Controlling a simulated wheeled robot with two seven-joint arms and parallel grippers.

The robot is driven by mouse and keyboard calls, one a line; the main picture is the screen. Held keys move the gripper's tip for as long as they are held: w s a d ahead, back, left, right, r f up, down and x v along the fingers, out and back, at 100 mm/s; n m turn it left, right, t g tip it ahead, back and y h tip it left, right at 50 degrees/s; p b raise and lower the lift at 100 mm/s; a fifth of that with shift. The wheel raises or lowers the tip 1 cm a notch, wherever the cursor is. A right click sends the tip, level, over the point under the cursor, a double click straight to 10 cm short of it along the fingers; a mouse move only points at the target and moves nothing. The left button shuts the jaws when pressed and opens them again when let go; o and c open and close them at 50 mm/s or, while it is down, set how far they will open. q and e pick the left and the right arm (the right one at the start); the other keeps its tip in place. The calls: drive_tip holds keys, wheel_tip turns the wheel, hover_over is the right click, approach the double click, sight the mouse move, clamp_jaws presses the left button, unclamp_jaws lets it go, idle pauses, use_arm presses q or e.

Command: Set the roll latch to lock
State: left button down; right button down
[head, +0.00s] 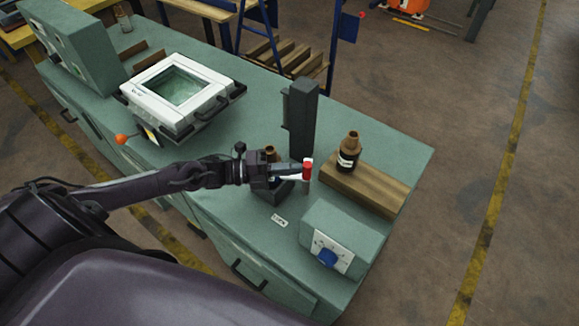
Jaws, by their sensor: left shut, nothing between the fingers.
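A white-framed unit with a glass pane (180,84) and dark handles sits on the green bench. A lever with an orange ball (121,139) sticks out at its front left. A dark upright post (301,118) stands farther right, and a small red-and-white upright piece (307,167) shows in front of it. My left gripper (298,172) is shut at this piece, with its tips touching or just beside it; I cannot tell which. The gripper hides part of the post's base. No part is clearly labelled as the roll latch. My right gripper is out of view.
Another brown bottle (270,154) is partly hidden behind my left gripper. The bench's right back corner is clear.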

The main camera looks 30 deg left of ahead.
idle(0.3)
use_arm(q)
drive_tip(key=shift+s+d+n+t+p, duration=0.1)
drive_tip(key=shift+d+n+t+p, duration=0.1)
drive_tip(key=shift+n+t+p, duration=0.25)
drive_tip(key=shift+y, duration=0.3)
drive_tip(key=d+n+t+y+p, duration=0.1)
drive_tip(key=p, duration=0.1)
drive_tip(key=d+n+t+y+p, duration=0.1)
drive_tip(key=n+t+y+p, duration=0.1)
drive_tip(key=shift+s+d+r+t, duration=0.1)
drive_tip(key=shift+r+t, duration=0.1)
drive_tip(key=shift+t, duration=0.05)
drive_tip(key=d+n+t+y, duration=0.1)
drive_tip(key=y, duration=0.1)
drive_tip(key=w+d+n+t+y+p, duration=0.1)
drive_tip(key=n+y, duration=0.1)
drive_tip(key=y, duration=0.1)
drive_tip(key=d+n+t+y, duration=0.1)
drive_tip(key=n+y, duration=0.1)
drive_tip(key=y, duration=0.1)
drive_tip(key=shift+w+d+f+p, duration=0.2)
drive_tip(key=shift+f+p, duration=0.05)
drive_tip(key=shift+p, duration=0.1)
drive_tip(key=shift+w+d, duration=0.1)
drive_tip(key=shift+d, duration=0.05)
